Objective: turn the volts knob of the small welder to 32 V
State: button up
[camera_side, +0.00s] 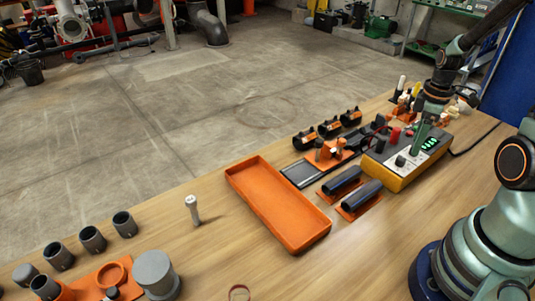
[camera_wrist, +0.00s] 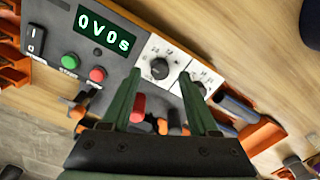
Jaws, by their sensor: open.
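The small welder (camera_side: 399,176) is a yellow box with a grey top panel at the right of the table. Its green display (camera_wrist: 103,31) reads 0V0s in the wrist view. A black knob (camera_wrist: 159,68) sits on a white dial whose small marks I cannot read clearly. A second dial and knob (camera_wrist: 202,88) beside it are partly hidden by a finger. I cannot tell from labels which is the volts knob. My gripper (camera_wrist: 160,72) is open, its green fingertips on either side of the first knob in this view; contact is unclear. My gripper (camera_side: 420,138) is over the panel in the side view.
Green (camera_wrist: 69,61) and red (camera_wrist: 97,74) buttons and a switch (camera_wrist: 36,39) share the panel. Two dark pipes (camera_side: 360,196) on orange holders lie beside the welder. Black couplers (camera_side: 304,140) stand behind.

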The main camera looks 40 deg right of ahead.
jog(key=shift+f, duration=0.85)
grip_shut()
